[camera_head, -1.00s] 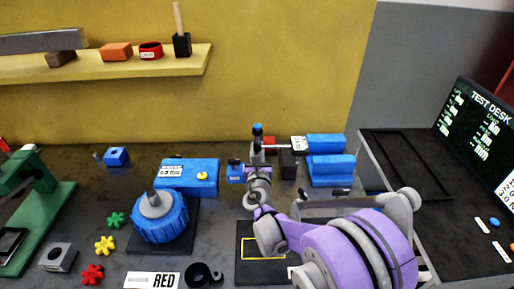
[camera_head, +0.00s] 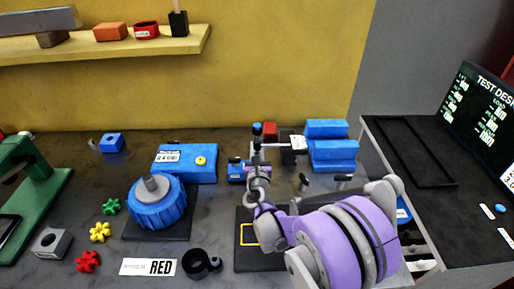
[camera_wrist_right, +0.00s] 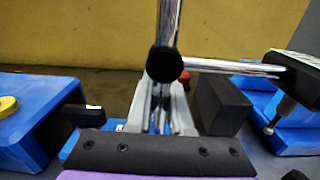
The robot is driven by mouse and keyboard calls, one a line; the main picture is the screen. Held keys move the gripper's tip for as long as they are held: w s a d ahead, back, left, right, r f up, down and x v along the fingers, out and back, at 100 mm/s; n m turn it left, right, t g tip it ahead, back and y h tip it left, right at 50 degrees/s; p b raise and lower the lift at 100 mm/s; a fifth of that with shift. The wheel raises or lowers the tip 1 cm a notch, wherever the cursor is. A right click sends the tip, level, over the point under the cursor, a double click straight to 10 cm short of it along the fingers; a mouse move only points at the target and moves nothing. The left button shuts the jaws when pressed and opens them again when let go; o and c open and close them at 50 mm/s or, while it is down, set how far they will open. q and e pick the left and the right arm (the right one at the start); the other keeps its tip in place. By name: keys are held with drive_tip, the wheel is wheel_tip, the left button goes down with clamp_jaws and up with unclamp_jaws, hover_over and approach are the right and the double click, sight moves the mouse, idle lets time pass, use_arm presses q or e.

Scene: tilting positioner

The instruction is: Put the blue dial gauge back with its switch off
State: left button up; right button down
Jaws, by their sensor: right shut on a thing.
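The dial gauge stand has a chrome post with a blue top (camera_head: 257,129) and a side rod carrying a dark gauge head with a white label (camera_head: 298,143). Its blue base (camera_head: 236,172) has a black switch lever, seen in the right wrist view (camera_wrist_right: 85,115); I cannot tell the switch setting. My right gripper (camera_head: 258,170) is shut on the stand at its post, upright, with the jaws partly hidden. In the right wrist view the chrome post (camera_wrist_right: 168,25) rises from between the jaws. Whether the base touches the table is unclear. My left gripper is out of view.
A black pad with a yellow outline (camera_head: 247,235) lies in front, partly behind my right arm. A blue box (camera_head: 205,172) and blue rotary unit (camera_head: 160,210) stand left. Stepped blue blocks (camera_head: 330,150) stand right; a dark block (camera_wrist_right: 222,105) is close behind.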

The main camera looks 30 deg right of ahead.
drive_tip(key=shift+f+b, duration=0.4)
drive_tip(key=shift+f, duration=0.1)
idle(0.3)
drive_tip(key=c, duration=0.7)
unclamp_jaws()
drive_tip(key=shift+c, duration=0.2)
drive_tip(key=v, duration=1.1)
drive_tip(key=shift+b, duration=0.4)
drive_tip(key=shift+f, duration=0.1)
